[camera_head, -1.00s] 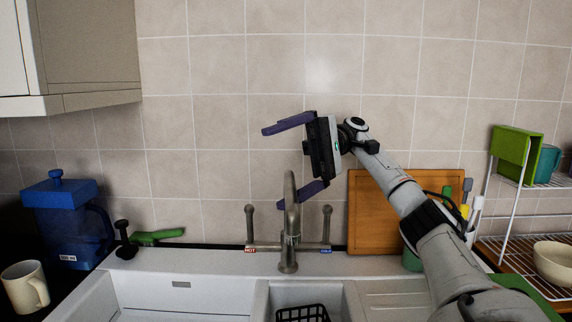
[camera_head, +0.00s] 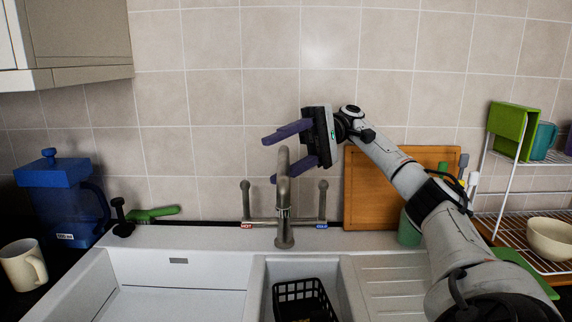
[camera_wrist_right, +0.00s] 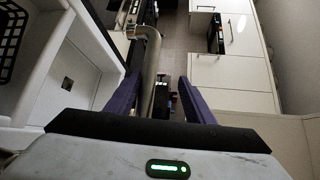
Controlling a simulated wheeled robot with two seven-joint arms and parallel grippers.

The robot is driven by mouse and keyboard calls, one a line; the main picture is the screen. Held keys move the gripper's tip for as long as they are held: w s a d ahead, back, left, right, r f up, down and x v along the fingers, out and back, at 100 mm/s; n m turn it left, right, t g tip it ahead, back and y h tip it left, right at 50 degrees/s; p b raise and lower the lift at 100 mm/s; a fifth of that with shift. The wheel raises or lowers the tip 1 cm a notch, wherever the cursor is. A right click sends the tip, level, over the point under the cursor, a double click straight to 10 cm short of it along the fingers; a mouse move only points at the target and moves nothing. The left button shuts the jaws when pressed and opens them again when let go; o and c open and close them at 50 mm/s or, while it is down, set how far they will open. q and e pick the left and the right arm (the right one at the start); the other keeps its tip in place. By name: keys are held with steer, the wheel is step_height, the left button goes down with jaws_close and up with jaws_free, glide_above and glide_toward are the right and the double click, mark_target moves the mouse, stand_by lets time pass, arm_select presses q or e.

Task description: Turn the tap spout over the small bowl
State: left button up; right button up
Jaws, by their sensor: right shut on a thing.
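The grey metal tap spout (camera_head: 283,165) rises behind the sink, and its curved end faces me, roughly above the divider between the two bowls. The small bowl (camera_head: 300,266) is the right-hand basin and holds a black basket (camera_head: 303,300). The large bowl (camera_head: 175,285) is to its left. My right gripper (camera_head: 280,155) reaches in from the right and is shut on the upper part of the spout. In the right wrist view the spout (camera_wrist_right: 152,62) runs between the purple fingers. My left gripper is not in view.
Two tap handles (camera_head: 245,200) flank the spout closely. A wooden board (camera_head: 372,195) leans on the wall at right, near a dish rack (camera_head: 535,240). A blue jug (camera_head: 62,195) and a cream mug (camera_head: 22,265) stand at left.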

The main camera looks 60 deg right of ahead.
steer(key=s+r+m+h+p, duration=0.3)
steer(key=s+r+m+h, duration=0.3)
steer(key=h, duration=0.5)
steer(key=w+a+r+m+h, duration=0.2)
steer(key=a+r+h, duration=0.2)
steer(key=h, duration=0.5)
steer(key=shift+g, duration=0.3)
steer(key=p+x, duration=0.1)
steer(key=x, duration=0.8)
steer(key=shift+w+d+f, duration=0.1)
steer(key=shift+w+f, duration=0.15)
steer(key=shift+f, duration=0.05)
jaws_close()
